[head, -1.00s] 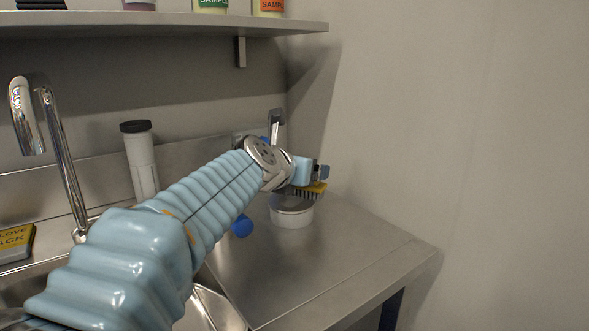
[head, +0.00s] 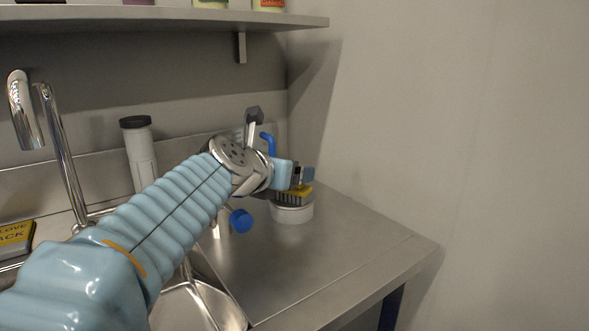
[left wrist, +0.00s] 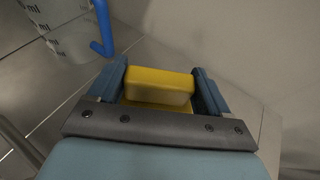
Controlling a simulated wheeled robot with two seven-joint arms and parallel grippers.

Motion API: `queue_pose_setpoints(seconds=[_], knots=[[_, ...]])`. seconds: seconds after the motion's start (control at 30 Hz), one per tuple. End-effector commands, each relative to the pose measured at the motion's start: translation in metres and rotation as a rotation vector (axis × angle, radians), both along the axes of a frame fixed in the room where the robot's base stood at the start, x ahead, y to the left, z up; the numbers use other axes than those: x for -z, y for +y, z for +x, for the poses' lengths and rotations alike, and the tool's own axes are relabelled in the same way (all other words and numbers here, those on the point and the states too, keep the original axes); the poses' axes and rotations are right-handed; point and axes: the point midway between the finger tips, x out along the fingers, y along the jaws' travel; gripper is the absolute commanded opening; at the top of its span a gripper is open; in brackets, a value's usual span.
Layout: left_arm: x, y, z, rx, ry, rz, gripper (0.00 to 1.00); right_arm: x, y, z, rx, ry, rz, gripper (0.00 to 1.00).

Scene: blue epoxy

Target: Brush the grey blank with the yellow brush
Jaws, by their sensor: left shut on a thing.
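My left gripper (head: 302,175) is shut on the yellow brush (head: 298,190). The yellow brush block (left wrist: 158,84) also shows between the two fingers in the left wrist view. Its dark bristles point down over a round white holder (head: 292,213) on the steel counter. The grey blank shows only as a thin grey part at the top of the holder, mostly hidden by the brush. I cannot tell whether the bristles touch it. The left wrist view does not show the blank. My right gripper is in neither view.
A clear jug marked "ml" (left wrist: 62,32) with a blue handle (left wrist: 103,30) stands close to the gripper. A blue round thing (head: 241,221), a black-capped white container (head: 140,155), a tap (head: 62,150) and a sink are to the left. The counter front (head: 330,255) is clear.

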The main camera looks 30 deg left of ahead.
Motion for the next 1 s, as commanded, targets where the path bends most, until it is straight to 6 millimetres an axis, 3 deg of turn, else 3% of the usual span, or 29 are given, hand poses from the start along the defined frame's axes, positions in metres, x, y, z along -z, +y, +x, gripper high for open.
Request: queue_pose_setpoints(seconds=[0.2,0.43,1.0], knots=[[0.002,0.006,-0.016,0.0,-0.001,0.0,0.47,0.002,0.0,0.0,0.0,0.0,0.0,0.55],[0.001,0.007,-0.018,0.002,0.001,0.0,0.47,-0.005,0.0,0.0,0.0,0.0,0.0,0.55],[0.001,-0.007,0.016,0.001,0.001,0.0,0.47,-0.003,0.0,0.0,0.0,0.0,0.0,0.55]])
